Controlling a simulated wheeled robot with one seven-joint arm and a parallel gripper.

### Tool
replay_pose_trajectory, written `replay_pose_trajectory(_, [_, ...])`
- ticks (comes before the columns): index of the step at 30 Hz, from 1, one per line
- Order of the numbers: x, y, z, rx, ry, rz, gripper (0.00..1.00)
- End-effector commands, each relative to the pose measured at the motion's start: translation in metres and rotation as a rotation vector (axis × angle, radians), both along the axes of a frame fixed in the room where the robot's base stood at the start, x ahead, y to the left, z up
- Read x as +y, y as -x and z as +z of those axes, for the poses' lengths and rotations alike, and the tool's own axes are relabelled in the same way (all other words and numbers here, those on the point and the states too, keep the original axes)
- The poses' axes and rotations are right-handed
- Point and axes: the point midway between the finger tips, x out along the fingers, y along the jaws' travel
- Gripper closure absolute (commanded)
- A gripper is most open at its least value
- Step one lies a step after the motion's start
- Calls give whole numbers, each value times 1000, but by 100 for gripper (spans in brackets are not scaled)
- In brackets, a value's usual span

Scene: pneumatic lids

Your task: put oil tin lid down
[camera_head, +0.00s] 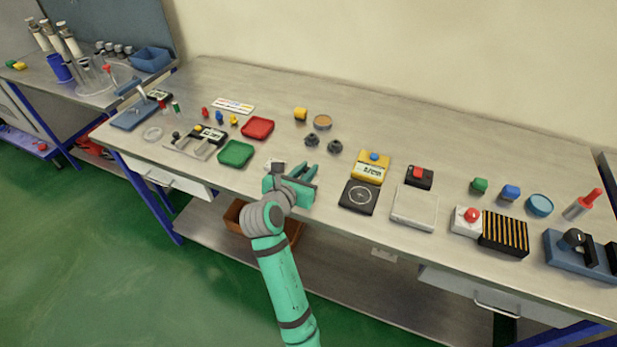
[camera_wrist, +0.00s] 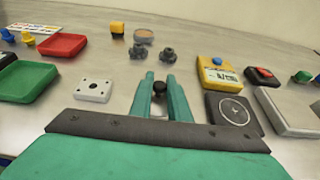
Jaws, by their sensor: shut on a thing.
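My gripper (camera_wrist: 158,84) is shut on a small dark knob (camera_wrist: 159,87), seen between the fingertips in the wrist view. I take this knob to be part of the oil tin lid; the rest of the lid is mostly hidden by the fingers. In the head view my gripper (camera_head: 304,174) is over the front middle of the bench, and what it holds is hard to make out there. A round, open tin with a tan inside (camera_head: 322,122) stands at the back, apart from my gripper; it also shows in the wrist view (camera_wrist: 144,37).
Two dark knobbed parts (camera_wrist: 137,51) (camera_wrist: 167,53) stand beyond my fingertips. A white plate with holes (camera_wrist: 93,90) lies to the left, near a green tray (camera_head: 236,153). A black square pad with a circle (camera_head: 358,197) lies to the right. Bare bench (camera_head: 240,185) shows around the gripper.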

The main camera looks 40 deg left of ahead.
Motion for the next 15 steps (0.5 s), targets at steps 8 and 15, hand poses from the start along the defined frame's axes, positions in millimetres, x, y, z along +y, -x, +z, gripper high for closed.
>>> replay_pose_trajectory(8, [0,-9,-29,4,2,-2,100])
replay_pose_trajectory(15, [1,-10,-43,0,0,0,100])
